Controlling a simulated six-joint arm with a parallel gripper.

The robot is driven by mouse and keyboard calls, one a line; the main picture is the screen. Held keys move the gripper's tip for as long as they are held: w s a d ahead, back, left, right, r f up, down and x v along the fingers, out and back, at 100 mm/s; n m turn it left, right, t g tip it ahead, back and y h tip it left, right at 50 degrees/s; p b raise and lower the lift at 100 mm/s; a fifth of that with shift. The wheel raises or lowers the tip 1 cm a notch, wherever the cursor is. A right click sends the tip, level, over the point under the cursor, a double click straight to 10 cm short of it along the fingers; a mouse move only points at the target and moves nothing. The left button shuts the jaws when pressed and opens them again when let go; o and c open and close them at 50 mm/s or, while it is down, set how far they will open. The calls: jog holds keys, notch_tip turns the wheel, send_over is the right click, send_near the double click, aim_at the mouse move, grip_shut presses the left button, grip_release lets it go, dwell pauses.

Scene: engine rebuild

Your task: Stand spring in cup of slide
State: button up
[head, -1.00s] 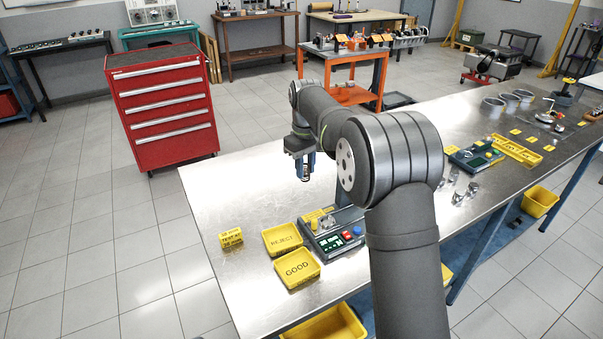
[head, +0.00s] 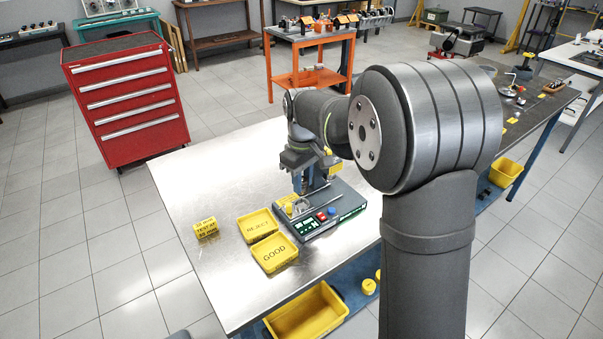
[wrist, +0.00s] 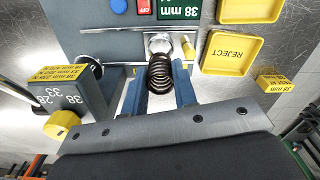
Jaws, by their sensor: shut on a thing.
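A dark coil spring (wrist: 159,76) is between the two blue fingers of my gripper (wrist: 160,92) in the wrist view; the gripper is shut on it. The silver cup (wrist: 159,43) of the slide is just beyond the spring's far end, on a bright metal strip of the tester. I cannot tell whether the spring touches the cup. In the head view my gripper (head: 299,183) is low over the tester (head: 347,203), and the spring is too small to make out there.
The yellow REJECT tray (head: 258,225) and GOOD tray (head: 274,254) lie left of the tester. A yellow sign block (head: 206,227) stands farther left. A grey scale block (wrist: 75,90) with a yellow knob (wrist: 62,124) is close left of my fingers. The bench's far left is bare.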

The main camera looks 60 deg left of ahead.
jog(key=shift+f, duration=2.1)
jog(key=o, duration=1)
jog(key=shift+o, duration=0.2)
notch_tip(320, 180, up, 17)
jog(key=shift+r, duration=0.2)
jog(key=shift+w+f, duration=0.1)
notch_tip(320, 180, down, 15)
jog(key=shift+f, duration=0.15)
